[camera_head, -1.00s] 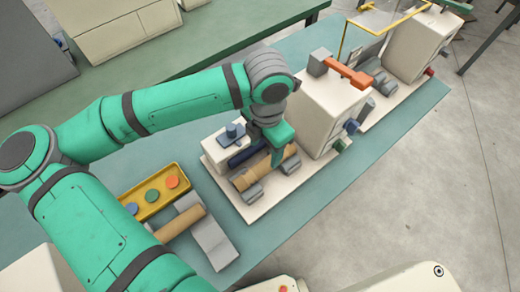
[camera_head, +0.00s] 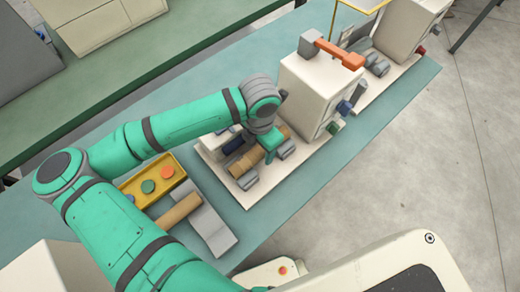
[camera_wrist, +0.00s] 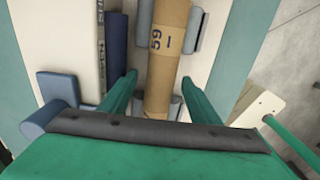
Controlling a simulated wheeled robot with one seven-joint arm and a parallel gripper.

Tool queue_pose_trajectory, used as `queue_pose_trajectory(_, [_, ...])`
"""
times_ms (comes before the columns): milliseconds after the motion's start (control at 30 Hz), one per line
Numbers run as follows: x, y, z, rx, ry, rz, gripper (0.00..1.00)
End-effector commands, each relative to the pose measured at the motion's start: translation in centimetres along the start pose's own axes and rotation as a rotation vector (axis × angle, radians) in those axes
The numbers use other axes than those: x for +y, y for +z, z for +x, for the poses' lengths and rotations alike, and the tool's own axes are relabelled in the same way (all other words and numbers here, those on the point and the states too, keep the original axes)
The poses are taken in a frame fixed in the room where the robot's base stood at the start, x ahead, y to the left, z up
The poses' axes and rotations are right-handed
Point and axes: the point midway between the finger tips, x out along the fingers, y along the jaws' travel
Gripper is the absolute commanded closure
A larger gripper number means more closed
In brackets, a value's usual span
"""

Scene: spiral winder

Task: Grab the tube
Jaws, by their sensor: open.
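A brown cardboard tube (camera_head: 246,164) lies on the winder's cream base plate, between grey supports. It also shows in the wrist view (camera_wrist: 165,52), with dark "59" lettering on it. My gripper (camera_head: 269,147) is over the tube, near its end by the tall cream housing. In the wrist view my gripper (camera_wrist: 160,80) is open, with one green finger on each side of the tube. I cannot tell whether the fingers touch it. A second brown tube (camera_head: 179,211) rests on a grey holder (camera_head: 210,230) at the lower left.
A tall cream housing (camera_head: 315,90) with an orange arm (camera_head: 340,54) on top stands right of my gripper. A yellow tray (camera_head: 148,185) holds colored discs. A dark blue roller (camera_wrist: 117,50) lies left of the tube in the wrist view. The teal mat (camera_head: 385,125) has bare room toward the right.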

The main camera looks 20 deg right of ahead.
Motion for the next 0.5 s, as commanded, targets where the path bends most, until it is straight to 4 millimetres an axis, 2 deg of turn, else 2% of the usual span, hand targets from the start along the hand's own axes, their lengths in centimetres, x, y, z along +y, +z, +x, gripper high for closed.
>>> queue_pose_trajectory(233, [0.02, -0.02, 0.15, 0.000, 0.001, 0.000, 0.43])
queue_pose_trajectory(400, [0.02, -0.02, 0.14, 0.000, 0.001, 0.000, 0.84])
queue_pose_trajectory(433, [0.03, -0.02, 0.14, 0.000, 0.001, 0.000, 0.88])
queue_pose_trajectory(500, [0.06, -0.04, 0.13, 0.000, 0.001, -0.001, 0.88])
